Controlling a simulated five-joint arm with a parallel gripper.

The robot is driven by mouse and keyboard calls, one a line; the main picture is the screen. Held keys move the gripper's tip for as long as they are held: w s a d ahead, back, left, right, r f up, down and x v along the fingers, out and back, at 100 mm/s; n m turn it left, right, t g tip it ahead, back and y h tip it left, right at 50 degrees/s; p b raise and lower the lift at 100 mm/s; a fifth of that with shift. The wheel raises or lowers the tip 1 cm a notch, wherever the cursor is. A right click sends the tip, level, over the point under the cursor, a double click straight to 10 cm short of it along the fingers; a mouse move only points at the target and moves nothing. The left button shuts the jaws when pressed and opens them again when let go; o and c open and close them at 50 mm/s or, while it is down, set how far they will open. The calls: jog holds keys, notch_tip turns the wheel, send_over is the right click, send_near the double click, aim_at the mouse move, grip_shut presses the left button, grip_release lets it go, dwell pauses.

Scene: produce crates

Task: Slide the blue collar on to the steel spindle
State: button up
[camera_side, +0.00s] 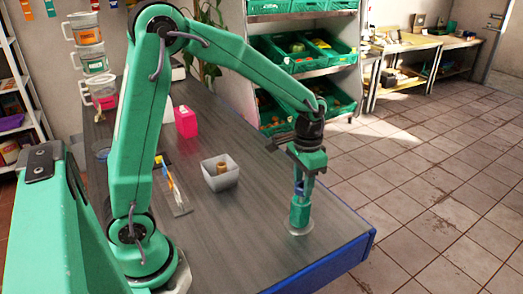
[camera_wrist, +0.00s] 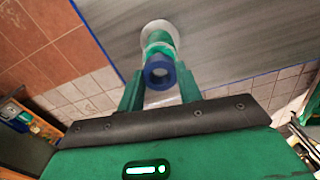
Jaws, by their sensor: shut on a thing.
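My gripper (camera_side: 300,188) points down near the table's right corner. Its green fingers, also in the wrist view (camera_wrist: 160,88), are shut on the blue collar (camera_wrist: 160,71), a short ring with an open centre. The collar shows as a small blue patch in the side view (camera_side: 299,186). Directly below it a green cylindrical piece (camera_side: 300,213) stands upright on a pale round base (camera_side: 299,231). In the wrist view the collar overlaps this green piece (camera_wrist: 157,40). The steel spindle's shaft is not clearly visible. I cannot tell whether its tip is inside the collar.
A pale square bowl (camera_side: 220,180) holding a tan object stands left of my gripper. The blue table edge (camera_side: 340,262) is close by. Crate shelves (camera_side: 298,62) stand behind.

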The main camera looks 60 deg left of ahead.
jog(key=shift+f, duration=1.3)
dwell(0.4)
jog(key=o, duration=1.1)
notch_tip(320, 180, up, 7)
jog(key=shift+r, duration=0.35)
